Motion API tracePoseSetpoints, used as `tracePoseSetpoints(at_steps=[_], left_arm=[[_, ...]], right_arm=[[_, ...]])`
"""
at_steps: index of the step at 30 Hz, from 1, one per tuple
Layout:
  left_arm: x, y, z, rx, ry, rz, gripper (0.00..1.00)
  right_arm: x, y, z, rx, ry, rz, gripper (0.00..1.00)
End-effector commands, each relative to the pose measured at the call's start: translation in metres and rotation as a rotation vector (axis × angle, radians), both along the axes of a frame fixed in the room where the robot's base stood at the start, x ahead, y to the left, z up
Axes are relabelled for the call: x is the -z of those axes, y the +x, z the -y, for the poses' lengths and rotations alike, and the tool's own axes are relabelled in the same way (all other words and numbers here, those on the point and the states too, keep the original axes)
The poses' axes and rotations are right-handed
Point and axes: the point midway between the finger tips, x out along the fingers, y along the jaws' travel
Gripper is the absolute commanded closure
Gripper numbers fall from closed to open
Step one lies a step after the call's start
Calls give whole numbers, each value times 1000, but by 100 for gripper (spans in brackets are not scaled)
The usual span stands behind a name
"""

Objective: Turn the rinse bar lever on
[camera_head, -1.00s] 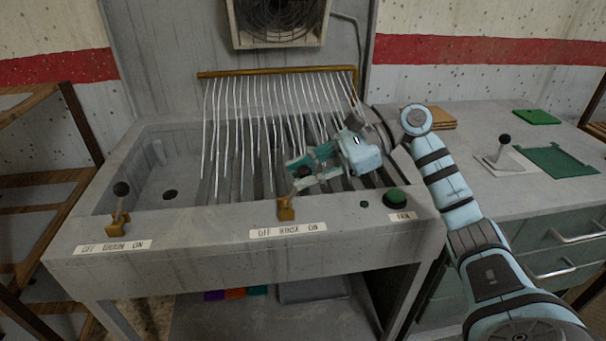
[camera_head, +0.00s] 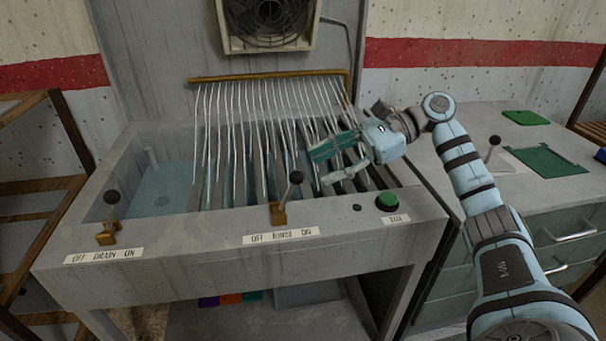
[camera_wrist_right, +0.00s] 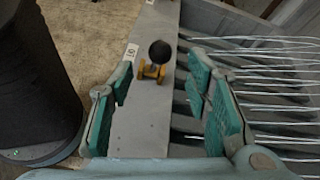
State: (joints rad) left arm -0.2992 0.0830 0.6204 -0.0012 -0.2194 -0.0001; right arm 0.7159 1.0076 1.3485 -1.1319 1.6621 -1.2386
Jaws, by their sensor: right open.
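The rinse lever (camera_head: 296,177) has a black ball knob and a brass base (camera_head: 279,214) on the sink's front ledge. It leans right, toward the ON end of its label (camera_head: 281,236). My right gripper (camera_head: 320,168) is open and empty over the slatted basin, to the right of the knob and apart from it. In the right wrist view the black knob (camera_wrist_right: 160,52) shows beyond the open fingers. Thin pale streams hang from the brass rinse bar (camera_head: 270,77) down to the slats. My left gripper is not in view.
The drain lever (camera_head: 112,198) stands at the ledge's left end. A green fan button (camera_head: 387,201) is on the ledge's right. Bluish water (camera_head: 165,190) lies in the left basin. A counter with a green mat (camera_head: 548,160) stands at right.

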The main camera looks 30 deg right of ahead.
Motion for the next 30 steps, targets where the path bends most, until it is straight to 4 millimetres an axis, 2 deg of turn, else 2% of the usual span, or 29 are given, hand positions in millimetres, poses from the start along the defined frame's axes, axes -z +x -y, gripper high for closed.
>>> tracePoseSetpoints(at_steps=[3,8,25,30], left_arm=[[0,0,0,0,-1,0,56],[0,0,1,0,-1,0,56],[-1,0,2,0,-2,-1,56],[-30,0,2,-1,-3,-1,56]], right_arm=[[-13,-10,26,4,1,1,56],[-21,-18,44,1,1,1,56],[-23,-20,46,-1,0,0,56],[-52,-19,46,-1,0,0,56]])
